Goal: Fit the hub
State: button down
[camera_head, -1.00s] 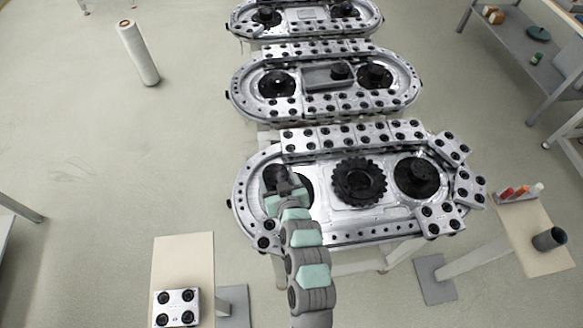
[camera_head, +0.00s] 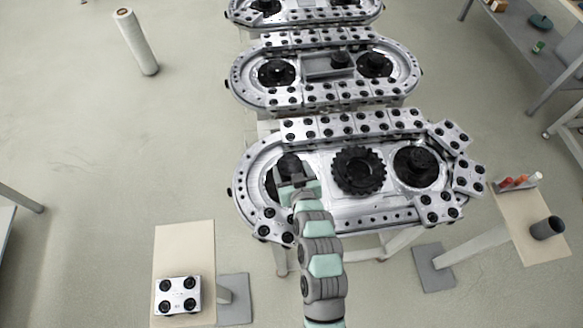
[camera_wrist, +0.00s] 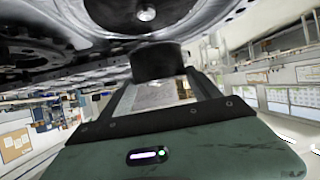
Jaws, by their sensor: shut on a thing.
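The nearest oval ring track (camera_head: 375,215) fills the middle of the head view. My gripper (camera_head: 291,178) is over its left end. In the wrist view the gripper's two fingers (camera_wrist: 158,92) are closed around a black cylindrical hub (camera_wrist: 158,62), which also shows in the head view (camera_head: 289,163). The bright plate of the track is close by the hub in the wrist view. I cannot tell whether they touch. A black hub stands on the track's right end (camera_head: 415,165). A black toothed wheel (camera_head: 358,172) lies between the two ends. The gripper partly hides the left seat.
A second oval track (camera_head: 330,98) stands behind. A beige side table (camera_head: 185,245) at lower left holds one block (camera_head: 178,296). Another small table (camera_head: 530,222) stands at right with a dark cup (camera_head: 547,228).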

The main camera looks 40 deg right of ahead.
jog(key=shift+f+b, duration=1)
jog(key=shift+f, duration=1.15)
jog(key=shift+f+b, duration=0.35)
jog(key=shift+f, duration=0.2)
dwell(0.7)
jog(key=shift+r, duration=0.25)
jog(key=shift+f, duration=0.5)
dwell(1.5)
jog(key=shift+r, duration=0.2)
jog(key=shift+r, duration=0.3)
jog(key=shift+w, duration=0.1)
dwell(1.8)
